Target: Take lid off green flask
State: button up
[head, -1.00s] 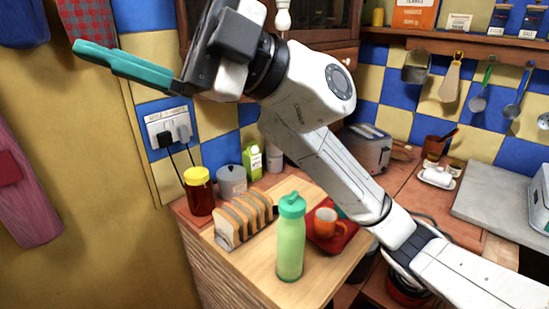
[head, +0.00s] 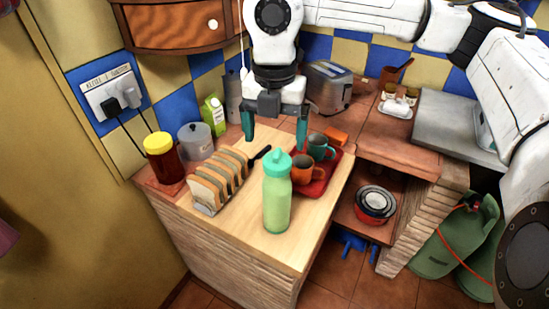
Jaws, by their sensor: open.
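The green flask (head: 277,208) stands upright near the front of the wooden counter top. Its teal lid (head: 277,163) is on it. My gripper (head: 275,137) points down with its two teal fingers apart and nothing between them. In the picture it is just above and behind the flask, apart from the lid. How far behind it is, I cannot tell exactly.
Left of the flask is a toast rack with bread (head: 218,181). A jar with a yellow lid (head: 163,160) stands at the left. The counter's front is clear.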

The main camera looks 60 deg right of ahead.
aim_at(277, 152)
jog(key=shift+s+d+f+p, duration=0.1)
jog(key=shift+f+p, duration=0.45)
jog(key=shift+f, duration=1.25)
jog(key=shift+s+d+f+p, duration=0.1)
jog(key=shift+f+p, duration=0.45)
jog(key=shift+f, duration=1.25)
jog(key=c, duration=1.1)
jog(key=shift+r, duration=0.1)
